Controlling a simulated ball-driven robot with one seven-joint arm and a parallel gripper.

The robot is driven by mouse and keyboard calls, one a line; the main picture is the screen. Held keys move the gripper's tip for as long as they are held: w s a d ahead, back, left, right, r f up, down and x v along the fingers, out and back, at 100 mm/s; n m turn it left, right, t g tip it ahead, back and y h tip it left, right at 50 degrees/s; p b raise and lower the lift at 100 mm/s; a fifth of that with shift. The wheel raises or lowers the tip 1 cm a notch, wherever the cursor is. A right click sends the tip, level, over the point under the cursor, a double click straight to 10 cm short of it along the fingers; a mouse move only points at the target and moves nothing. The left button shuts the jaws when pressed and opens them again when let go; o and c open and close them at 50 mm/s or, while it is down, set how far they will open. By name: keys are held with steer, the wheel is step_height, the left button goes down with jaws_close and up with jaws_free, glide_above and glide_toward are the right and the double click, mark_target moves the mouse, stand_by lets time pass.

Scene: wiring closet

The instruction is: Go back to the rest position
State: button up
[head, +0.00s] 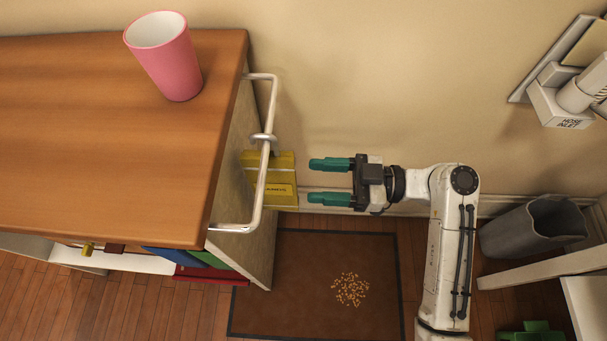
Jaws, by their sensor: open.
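My gripper (328,180) is in the middle of the head view, with two green fingers spread apart and pointing left. It is open and nothing is between the fingers. My white arm comes up from the lower right. A yellow object (283,188) with a small label is just left of the fingertips, behind a metal rail (263,165) on the side of the wooden cabinet (90,130). A gap shows between the fingertips and the yellow object.
A pink cup (170,65) stands on the cabinet top near its back edge. A brown mat (300,270) with scattered yellowish bits (350,289) lies on the floor. A grey bin (525,235) and a wall-mounted hose inlet (560,105) are at the right.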

steer(key=d, duration=0.6)
steer(key=shift+s, duration=0.15)
steer(key=s+d+f+m+h, duration=0.4)
steer(key=s+f+m+h, duration=0.2)
steer(key=f, duration=0.2)
steer(key=s+d+f+m+h, duration=0.4)
steer(key=s+f+m+h, duration=0.1)
steer(key=s+f+m, duration=0.15)
steer(key=s+d+m+h, duration=0.4)
steer(key=s+d+h, duration=0.2)
steer(key=d, duration=0.2)
step_height(320, 180, up, 25)
steer(key=s+d+m+h+p, duration=0.1)
steer(key=d+p, duration=0.1)
steer(key=p, duration=2.2)
steer(key=shift+s+f, duration=0.1)
